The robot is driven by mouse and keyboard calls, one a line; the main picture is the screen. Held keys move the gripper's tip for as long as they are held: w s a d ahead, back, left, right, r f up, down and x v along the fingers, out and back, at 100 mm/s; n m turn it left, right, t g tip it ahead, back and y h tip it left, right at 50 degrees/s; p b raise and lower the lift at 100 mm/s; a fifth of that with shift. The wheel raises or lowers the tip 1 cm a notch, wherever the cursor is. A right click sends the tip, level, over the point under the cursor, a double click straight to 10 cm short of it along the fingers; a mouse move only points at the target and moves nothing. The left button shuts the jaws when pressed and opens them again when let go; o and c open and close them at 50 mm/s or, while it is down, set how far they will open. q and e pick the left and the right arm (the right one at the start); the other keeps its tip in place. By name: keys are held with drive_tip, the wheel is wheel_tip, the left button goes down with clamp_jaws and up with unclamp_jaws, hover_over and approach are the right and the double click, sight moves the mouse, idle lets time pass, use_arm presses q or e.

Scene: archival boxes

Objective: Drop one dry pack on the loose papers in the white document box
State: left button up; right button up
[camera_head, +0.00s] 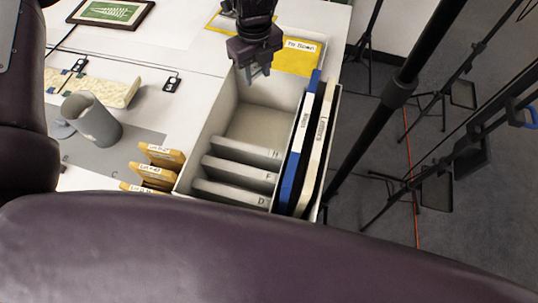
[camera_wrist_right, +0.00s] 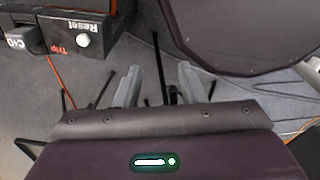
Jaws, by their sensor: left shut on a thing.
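The white document box (camera_head: 211,127) stands on the table in the head view. Grey dividers (camera_head: 246,149) marked with letters stand in its near part, and blue and black-and-white binders (camera_head: 297,140) stand along its right side. Its far part shows a pale, flat bottom (camera_head: 258,128); I cannot tell whether this is loose papers. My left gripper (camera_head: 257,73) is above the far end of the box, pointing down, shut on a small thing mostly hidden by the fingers. My right gripper (camera_wrist_right: 158,85) is open and empty in the right wrist view.
Tan labelled packs (camera_head: 163,155) stand just left of the box. A grey cup (camera_head: 93,118) is farther left. Black stands (camera_head: 437,100) are on the floor to the right. My arm covers the near edge.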

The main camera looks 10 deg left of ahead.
use_arm(q)
wheel_tip(320, 180, down, 5)
drive_tip(key=b, duration=0.3)
drive_tip(key=shift+b, duration=0.35)
drive_tip(key=o, duration=1.3)
drive_tip(key=shift+r, duration=0.1)
wheel_tip(320, 180, up, 8)
drive_tip(key=shift+f+b, duration=0.25)
drive_tip(key=shift+b, duration=0.75)
